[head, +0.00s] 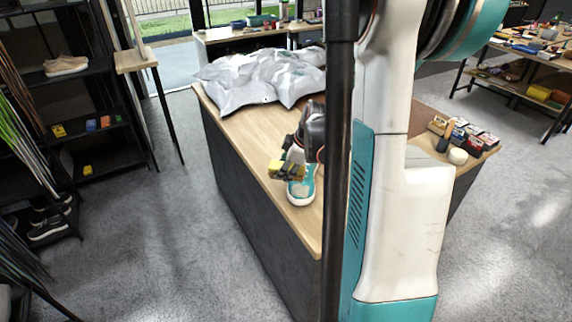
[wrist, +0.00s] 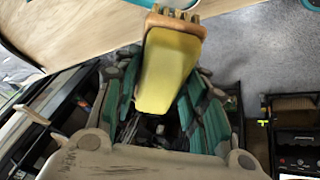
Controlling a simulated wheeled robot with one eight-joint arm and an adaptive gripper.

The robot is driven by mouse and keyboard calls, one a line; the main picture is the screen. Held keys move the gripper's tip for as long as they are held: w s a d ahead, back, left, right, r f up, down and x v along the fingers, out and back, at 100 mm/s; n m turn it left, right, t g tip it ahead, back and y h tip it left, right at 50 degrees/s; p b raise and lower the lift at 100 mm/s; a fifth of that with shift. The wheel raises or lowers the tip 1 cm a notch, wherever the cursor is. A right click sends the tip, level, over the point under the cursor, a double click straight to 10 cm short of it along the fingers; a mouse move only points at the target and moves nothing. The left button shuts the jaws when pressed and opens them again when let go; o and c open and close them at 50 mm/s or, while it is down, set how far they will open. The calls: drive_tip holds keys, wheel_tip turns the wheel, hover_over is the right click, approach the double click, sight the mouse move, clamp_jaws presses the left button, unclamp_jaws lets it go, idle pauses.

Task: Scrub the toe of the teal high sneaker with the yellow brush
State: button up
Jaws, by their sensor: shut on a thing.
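The teal sneaker (head: 301,192) stands on the wooden counter near its left edge. Its pale rounded toe faces the near side, and its upper part is partly hidden behind my gripper. My gripper (head: 290,165) is shut on the yellow brush (head: 276,168), beside and slightly above the toe in the head view. I cannot tell whether the brush touches the shoe. In the wrist view the yellow brush (wrist: 168,68) lies between the fingers of my gripper (wrist: 165,110), with its orange-brown end pointing up in the picture.
Crumpled grey-white bags (head: 262,78) cover the counter's far end. Small boxes (head: 470,137) and a round white tin (head: 457,156) stand at its right. The wooden counter top (head: 232,112) is bare left of my arm. A dark shelf with shoes (head: 66,66) stands at the left.

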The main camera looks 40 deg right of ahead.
wheel_tip(320, 180, down, 6)
drive_tip(key=d+b, duration=0.1)
drive_tip(key=b, duration=0.3)
drive_tip(key=shift+w, duration=0.45)
drive_tip(key=shift+w+d+f+b, duration=0.1)
drive_tip(key=shift+d+f+b, duration=0.15)
drive_tip(key=shift+f+b, duration=0.45)
idle(0.6)
drive_tip(key=shift+s+d+r, duration=0.1)
drive_tip(key=shift+s+d, duration=0.45)
drive_tip(key=shift+s, duration=0.35)
drive_tip(key=shift+s+d, duration=0.55)
drive_tip(key=shift+s, duration=0.35)
drive_tip(key=shift+s+d+b, duration=0.3)
drive_tip(key=shift+s+d, duration=0.2)
drive_tip(key=shift+s, duration=0.35)
drive_tip(key=shift+s+d+b, duration=0.25)
drive_tip(key=shift+s+d, duration=0.25)
drive_tip(key=shift+s, duration=0.3)
drive_tip(key=shift+w, duration=0.1)
drive_tip(key=w+a+b, duration=0.1)
drive_tip(key=w+a, duration=0.3)
drive_tip(key=w, duration=0.2)
drive_tip(key=shift+w, duration=0.35)
